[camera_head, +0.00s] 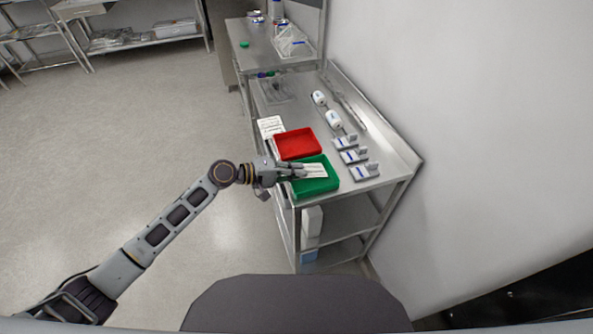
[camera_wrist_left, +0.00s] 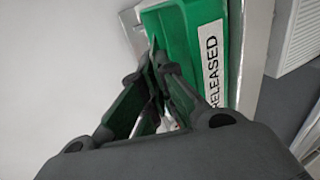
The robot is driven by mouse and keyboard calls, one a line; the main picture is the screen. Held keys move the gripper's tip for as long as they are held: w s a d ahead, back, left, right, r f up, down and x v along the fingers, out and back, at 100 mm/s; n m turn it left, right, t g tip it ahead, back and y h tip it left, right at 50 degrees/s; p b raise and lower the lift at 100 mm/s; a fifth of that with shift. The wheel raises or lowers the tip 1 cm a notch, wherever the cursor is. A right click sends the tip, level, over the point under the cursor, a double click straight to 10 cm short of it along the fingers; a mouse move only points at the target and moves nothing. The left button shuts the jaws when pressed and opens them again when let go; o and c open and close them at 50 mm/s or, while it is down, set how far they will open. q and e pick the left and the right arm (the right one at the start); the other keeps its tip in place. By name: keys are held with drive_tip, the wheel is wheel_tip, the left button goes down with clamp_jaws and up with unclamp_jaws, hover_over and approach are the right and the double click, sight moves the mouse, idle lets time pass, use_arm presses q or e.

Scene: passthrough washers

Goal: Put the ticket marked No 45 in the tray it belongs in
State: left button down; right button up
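A white ticket (camera_head: 316,170) shows just past the fingertips of my left gripper (camera_head: 301,171), face up over the green tray (camera_head: 318,189). Its marking is too small to read. The gripper's fingers look closed together at the tips on the ticket's near edge. In the left wrist view the fingers (camera_wrist_left: 153,55) meet in front of the green tray (camera_wrist_left: 178,30), whose wall carries a label reading RELEASED (camera_wrist_left: 212,62). The ticket is not clear there. A red tray (camera_head: 297,144) stands just beyond the green one. My right gripper is not in view.
The trays stand on a metal bench (camera_head: 293,115) along the wall. White-and-blue blocks (camera_head: 354,156) stand right of the trays, with white cylinders (camera_head: 334,121) farther back. A white printed sheet (camera_head: 270,127) lies beyond the red tray. Floor at left is clear.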

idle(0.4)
use_arm(q)
drive_tip(key=c, duration=1.6)
unclamp_jaws()
drive_tip(key=shift+o, duration=0.2)
drive_tip(key=shift+v, duration=0.85)
drive_tip(key=v, duration=1)
drive_tip(key=shift+r, duration=0.2)
drive_tip(key=shift+a, duration=0.1)
